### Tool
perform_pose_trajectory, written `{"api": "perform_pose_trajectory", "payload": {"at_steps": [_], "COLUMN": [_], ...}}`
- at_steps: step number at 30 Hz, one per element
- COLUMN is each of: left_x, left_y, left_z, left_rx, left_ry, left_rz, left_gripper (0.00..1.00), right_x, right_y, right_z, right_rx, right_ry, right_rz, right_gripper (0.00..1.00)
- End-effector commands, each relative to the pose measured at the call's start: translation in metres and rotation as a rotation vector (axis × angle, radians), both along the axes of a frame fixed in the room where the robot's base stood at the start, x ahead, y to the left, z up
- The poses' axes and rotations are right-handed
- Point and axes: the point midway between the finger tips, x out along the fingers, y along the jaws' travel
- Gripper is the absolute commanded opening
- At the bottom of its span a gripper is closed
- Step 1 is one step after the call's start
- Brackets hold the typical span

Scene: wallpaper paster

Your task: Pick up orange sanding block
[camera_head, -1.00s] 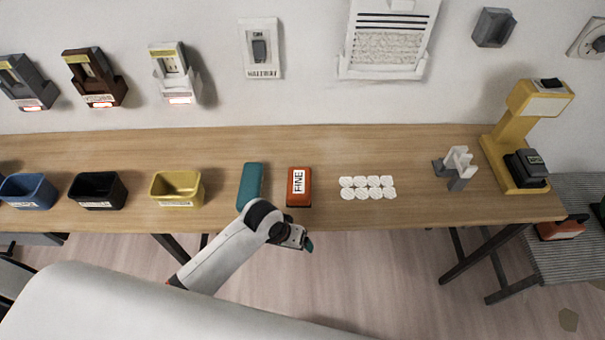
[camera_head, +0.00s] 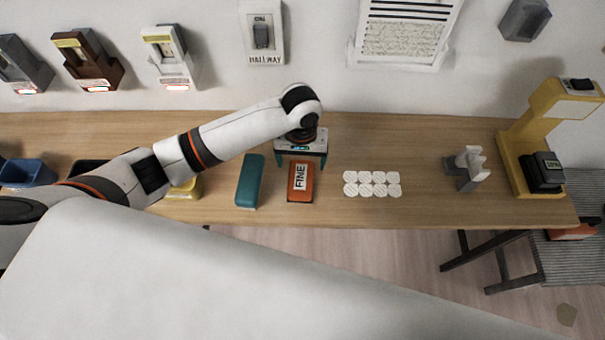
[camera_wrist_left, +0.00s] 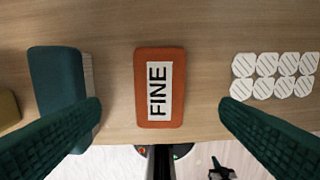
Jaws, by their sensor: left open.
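The orange sanding block (camera_head: 301,190) lies on the wooden table, with a white label reading FINE. In the left wrist view the orange block (camera_wrist_left: 159,88) lies between my two open green fingers, below them and apart from both. My left gripper (camera_head: 301,162) is open and empty, above the table at the block's far end. Its fingers also show at both sides of the left wrist view (camera_wrist_left: 160,125). My right gripper is not in view.
A teal block (camera_head: 249,181) lies just left of the orange one. White round pads (camera_head: 371,184) lie to the right. A grey-white holder (camera_head: 467,167) and a yellow machine (camera_head: 530,140) stand farther right. My left arm covers part of the yellow bin (camera_head: 187,190).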

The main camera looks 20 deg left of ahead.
Motion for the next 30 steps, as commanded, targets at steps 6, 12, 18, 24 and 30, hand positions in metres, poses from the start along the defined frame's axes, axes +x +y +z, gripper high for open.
{"api": "perform_pose_trajectory", "payload": {"at_steps": [6, 12, 18, 24, 30], "left_x": [0.0, 0.0, 0.0, 0.001, 0.001], "left_y": [0.0, 0.0, 0.0, 0.0, 0.0], "left_z": [-0.034, -0.048, -0.078, -0.095, -0.095], "left_rx": [0.0, 0.0, 0.001, -0.001, -0.002], "left_ry": [0.002, 0.0, 0.001, -0.001, -0.002], "left_rz": [-0.001, -0.001, -0.002, -0.003, -0.003], "left_gripper": [0.85, 0.85, 0.85, 0.85, 0.85], "right_x": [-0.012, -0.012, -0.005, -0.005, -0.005], "right_y": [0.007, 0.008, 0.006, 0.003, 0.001], "right_z": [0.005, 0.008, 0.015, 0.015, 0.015], "right_rx": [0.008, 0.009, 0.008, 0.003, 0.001], "right_ry": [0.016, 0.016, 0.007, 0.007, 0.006], "right_rz": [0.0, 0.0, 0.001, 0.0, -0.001], "right_gripper": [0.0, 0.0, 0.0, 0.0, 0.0]}}
